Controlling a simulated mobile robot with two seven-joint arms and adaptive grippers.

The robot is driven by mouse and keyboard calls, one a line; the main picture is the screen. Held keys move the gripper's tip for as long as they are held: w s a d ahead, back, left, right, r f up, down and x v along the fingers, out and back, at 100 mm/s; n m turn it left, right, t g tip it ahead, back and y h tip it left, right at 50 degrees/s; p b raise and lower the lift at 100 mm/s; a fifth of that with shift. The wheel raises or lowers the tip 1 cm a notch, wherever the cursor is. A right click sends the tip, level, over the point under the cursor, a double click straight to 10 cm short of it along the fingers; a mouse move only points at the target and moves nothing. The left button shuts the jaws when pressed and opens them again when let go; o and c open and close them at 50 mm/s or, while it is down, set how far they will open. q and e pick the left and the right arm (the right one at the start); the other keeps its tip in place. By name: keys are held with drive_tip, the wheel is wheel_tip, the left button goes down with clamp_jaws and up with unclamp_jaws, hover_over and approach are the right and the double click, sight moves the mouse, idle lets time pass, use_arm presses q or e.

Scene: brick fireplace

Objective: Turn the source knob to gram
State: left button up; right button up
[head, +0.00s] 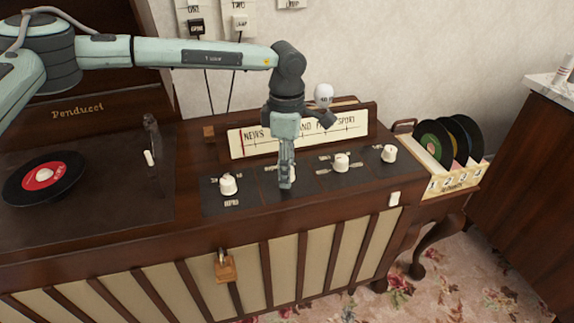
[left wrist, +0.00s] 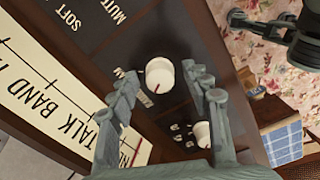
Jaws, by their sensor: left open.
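A row of white knobs sits on the dark panel of the wooden radio cabinet. The second knob from the left (head: 293,173) is mostly hidden behind my left gripper (head: 286,178) in the head view. In the left wrist view a white knob (left wrist: 160,75) with a red mark shows between the two spread fingers of my left gripper (left wrist: 159,82). The fingers are open, one on each side of it; I cannot tell whether they touch it.
Other knobs stand at left (head: 228,185) and right (head: 341,162). The lit dial strip (head: 250,142) rises behind them. A record (head: 43,180) lies at far left. A record rack (head: 450,165) stands at right. A padlock (head: 224,266) hangs on the front.

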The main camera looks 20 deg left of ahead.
use_arm(q)
drive_tip(key=shift+c, duration=0.6)
clamp_jaws()
drive_tip(key=shift+m, duration=0.3)
use_arm(e)
drive_tip(key=shift+w, duration=0.1)
use_arm(q)
drive_tip(key=shift+f+m+b, duration=0.1)
drive_tip(key=shift+m+b, duration=0.5)
drive_tip(key=shift+m, duration=0.6)
drive_tip(key=m+b, duration=0.3)
drive_tip(key=m, duration=0.3)
drive_tip(key=shift+m+b, duration=0.65)
drive_tip(key=shift+m, duration=0.95)
use_arm(e)
drive_tip(key=w+d+v, duration=0.1)
drive_tip(key=w+v, duration=0.1)
drive_tip(key=v, duration=1)
drive_tip(key=shift+d+r+t+h, duration=0.3)
drive_tip(key=shift+r+h, duration=0.1)
drive_tip(key=shift+r, duration=0.1)
drive_tip(key=shift+s, duration=0.1)
